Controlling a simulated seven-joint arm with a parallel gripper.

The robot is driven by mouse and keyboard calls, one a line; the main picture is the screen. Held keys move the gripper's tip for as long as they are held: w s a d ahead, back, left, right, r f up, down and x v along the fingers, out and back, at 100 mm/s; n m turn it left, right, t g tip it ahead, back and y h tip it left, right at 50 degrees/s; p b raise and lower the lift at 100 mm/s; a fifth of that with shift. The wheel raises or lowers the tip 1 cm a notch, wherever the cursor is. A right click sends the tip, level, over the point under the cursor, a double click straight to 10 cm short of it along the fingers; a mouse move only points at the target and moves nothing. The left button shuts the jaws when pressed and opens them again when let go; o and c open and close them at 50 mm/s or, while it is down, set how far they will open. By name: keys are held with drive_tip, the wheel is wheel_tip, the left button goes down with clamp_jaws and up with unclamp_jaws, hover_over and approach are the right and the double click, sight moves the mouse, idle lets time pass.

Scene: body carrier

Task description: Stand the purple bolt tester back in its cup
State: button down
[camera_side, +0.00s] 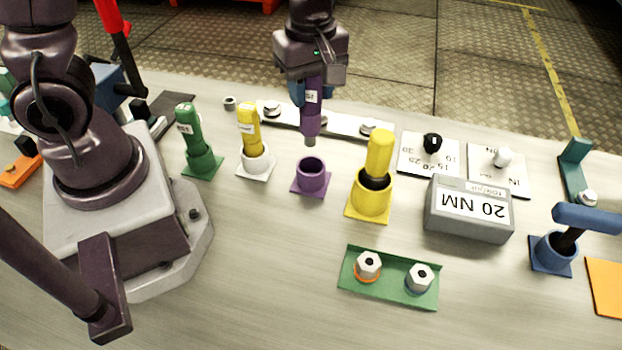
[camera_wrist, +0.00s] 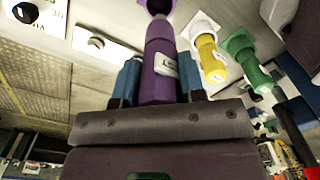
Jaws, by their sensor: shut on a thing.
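The purple bolt tester (camera_side: 312,112) is upright in my gripper (camera_side: 309,92), with its grey tip pointing down. It hangs just above the purple cup (camera_side: 311,178), and a small gap shows between tip and cup rim. The cup stands empty on its square purple base. In the wrist view the tester (camera_wrist: 159,66) sits between the blue fingers of my gripper (camera_wrist: 158,82), with a white label on its side. The purple cup (camera_wrist: 155,5) is partly cut off at the top edge there, beyond the tester's tip.
A yellow tool in a white cup (camera_side: 256,163) and a green tool in a green cup (camera_side: 203,163) stand to the left. A larger yellow cup (camera_side: 371,196) with a tool stands close on the right. A grey 20 NM box (camera_side: 468,226) and a green tray (camera_side: 391,284) lie beyond.

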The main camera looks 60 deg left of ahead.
sight(311, 144)
drive_tip(key=shift+n, duration=0.3)
drive_tip(key=shift+f, duration=0.1)
wheel_tip(311, 144, down, 9)
drive_tip(key=shift+f, duration=0.2)
idle(0.3)
drive_tip(key=shift+f, duration=0.15)
drive_tip(key=c, duration=0.7)
unclamp_jaws()
